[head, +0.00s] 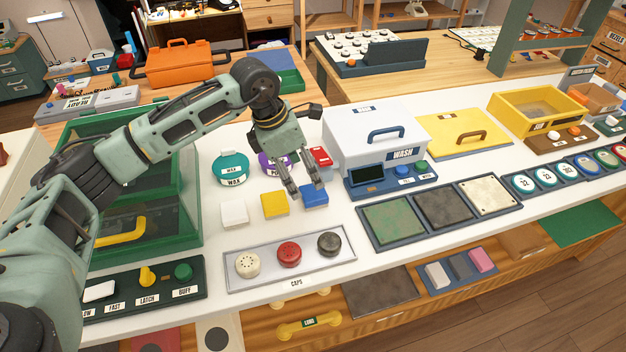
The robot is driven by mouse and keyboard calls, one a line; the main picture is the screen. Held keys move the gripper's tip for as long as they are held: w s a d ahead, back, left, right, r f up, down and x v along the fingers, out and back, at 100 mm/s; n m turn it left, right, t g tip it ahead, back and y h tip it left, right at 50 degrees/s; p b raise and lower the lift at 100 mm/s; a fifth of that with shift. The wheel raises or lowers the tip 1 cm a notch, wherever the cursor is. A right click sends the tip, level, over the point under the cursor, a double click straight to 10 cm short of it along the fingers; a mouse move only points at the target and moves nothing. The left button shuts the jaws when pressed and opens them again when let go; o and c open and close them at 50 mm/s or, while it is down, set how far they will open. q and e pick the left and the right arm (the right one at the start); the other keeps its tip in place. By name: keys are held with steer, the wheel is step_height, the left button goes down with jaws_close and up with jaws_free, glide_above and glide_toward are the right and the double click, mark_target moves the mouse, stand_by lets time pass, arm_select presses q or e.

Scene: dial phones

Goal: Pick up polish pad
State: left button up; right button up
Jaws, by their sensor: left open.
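Three small square pads lie in a row on the white bench top: a white pad (234,214), a yellow pad (275,204) and a blue pad (314,197). None has a label I can read, so I cannot tell which is the polish pad. My left gripper (308,190) is open and points down at the blue pad, with its fingers over or around the pad's back part. I cannot tell whether they touch it. My right gripper is not in view.
Behind the pads stand a teal wax tin (231,172), a purple tin (268,163) and a red block (319,156). The white wash box (375,135) is close on the right. A caps tray (336,270) lies in front. A green glazed cabinet (190,235) stands left.

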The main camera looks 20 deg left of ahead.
mark_target(314, 191)
arm_select(q)
steer(key=shift+w+d+f, duration=0.1)
steer(key=shift+w+f, duration=0.3)
steer(key=shift+f, duration=0.4)
steer(key=shift+s+d+f+p, duration=0.1)
steer(key=shift+d+f+p, duration=0.35)
steer(key=shift+f, duration=0.1)
steer(key=shift+d+f+p, duration=0.3)
steer(key=shift+f+p, duration=0.1)
steer(key=shift+f, duration=0.15)
steer(key=x, duration=0.2)
steer(key=shift+w+f+p, duration=0.25)
steer(key=shift+f+p, duration=0.05)
steer(key=shift+f, duration=0.05)
steer(key=shift+w+f, duration=0.15)
steer(key=shift+f, duration=0.15)
steer(key=shift+d, duration=0.1)
steer(key=c, duration=1.3)
steer(key=shift+o, duration=0.2)
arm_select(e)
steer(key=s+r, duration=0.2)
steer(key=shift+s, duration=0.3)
